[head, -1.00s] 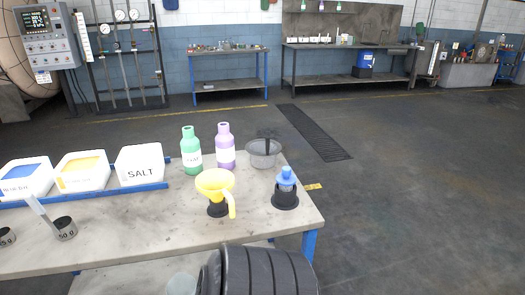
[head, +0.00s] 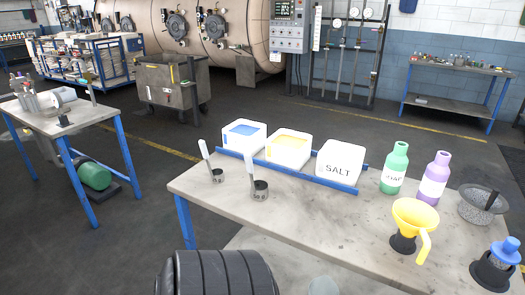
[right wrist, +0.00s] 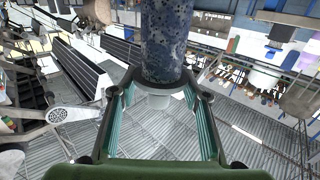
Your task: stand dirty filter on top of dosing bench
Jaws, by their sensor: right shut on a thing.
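The dirty filter (right wrist: 167,40) is a blue-grey cylinder with dark speckles in the right wrist view, with a pale end piece at its lower end. My right gripper (right wrist: 158,92) is shut on it near that end. The far end of the filter is cut off by the top of the picture. The dosing bench (head: 300,220) is the grey-topped table with blue legs across the lower right of the head view. The filter and both grippers are outside the head view.
The bench holds white tubs (head: 340,162) on a blue rack, two cups (head: 260,190), green (head: 395,170) and purple (head: 433,180) bottles, a yellow funnel (head: 412,215), a grey bowl (head: 480,207) and a blue-topped item (head: 497,265). Its front left top is bare. Another table (head: 70,120) stands left.

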